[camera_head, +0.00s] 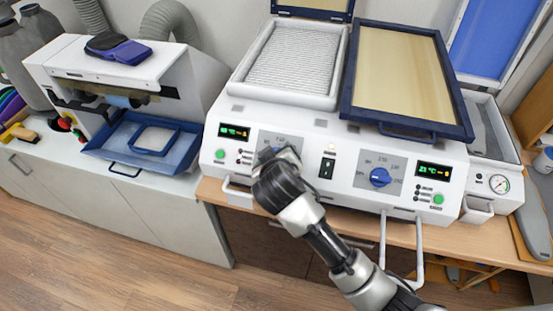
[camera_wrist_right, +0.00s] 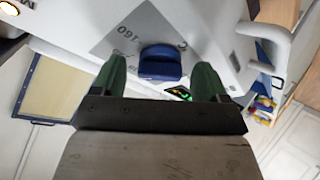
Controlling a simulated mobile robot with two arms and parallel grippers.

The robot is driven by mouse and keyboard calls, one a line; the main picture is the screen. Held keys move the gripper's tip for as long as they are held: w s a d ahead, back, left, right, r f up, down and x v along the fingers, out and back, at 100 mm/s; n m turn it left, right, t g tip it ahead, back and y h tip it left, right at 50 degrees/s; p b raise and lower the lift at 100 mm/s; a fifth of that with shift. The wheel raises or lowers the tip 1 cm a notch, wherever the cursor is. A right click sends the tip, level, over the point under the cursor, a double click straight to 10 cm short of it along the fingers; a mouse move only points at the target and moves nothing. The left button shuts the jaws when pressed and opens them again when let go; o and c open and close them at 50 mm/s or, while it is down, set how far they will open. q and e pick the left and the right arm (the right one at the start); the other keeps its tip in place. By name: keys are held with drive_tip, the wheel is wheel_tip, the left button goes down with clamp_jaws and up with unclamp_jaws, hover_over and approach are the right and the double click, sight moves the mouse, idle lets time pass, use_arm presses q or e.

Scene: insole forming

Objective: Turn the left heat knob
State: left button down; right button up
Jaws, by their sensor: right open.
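The left heat knob (camera_wrist_right: 160,62) is blue and sits on a grey dial plate (camera_wrist_right: 125,40) with printed numbers. In the head view my right gripper (camera_head: 280,165) is at this dial on the left half of the white machine's front and hides most of the knob. In the wrist view the green fingers of my right gripper (camera_wrist_right: 161,68) are open, one on each side of the knob, with a gap on both sides. My left gripper is not in view.
The right heat knob (camera_head: 380,177) is on the same white front panel. A black switch (camera_head: 327,167) lies between the dials. White bar handles (camera_head: 420,250) stick out below the panel. A framed lid (camera_head: 400,75) stands open above. A blue-tray machine (camera_head: 145,140) stands at left.

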drive_tip(key=b+v, duration=0.2)
drive_tip(key=v, duration=0.8)
drive_tip(key=shift+s+r+b, duration=0.25)
drive_tip(key=shift+s+b, duration=0.05)
drive_tip(key=shift+b, duration=0.1)
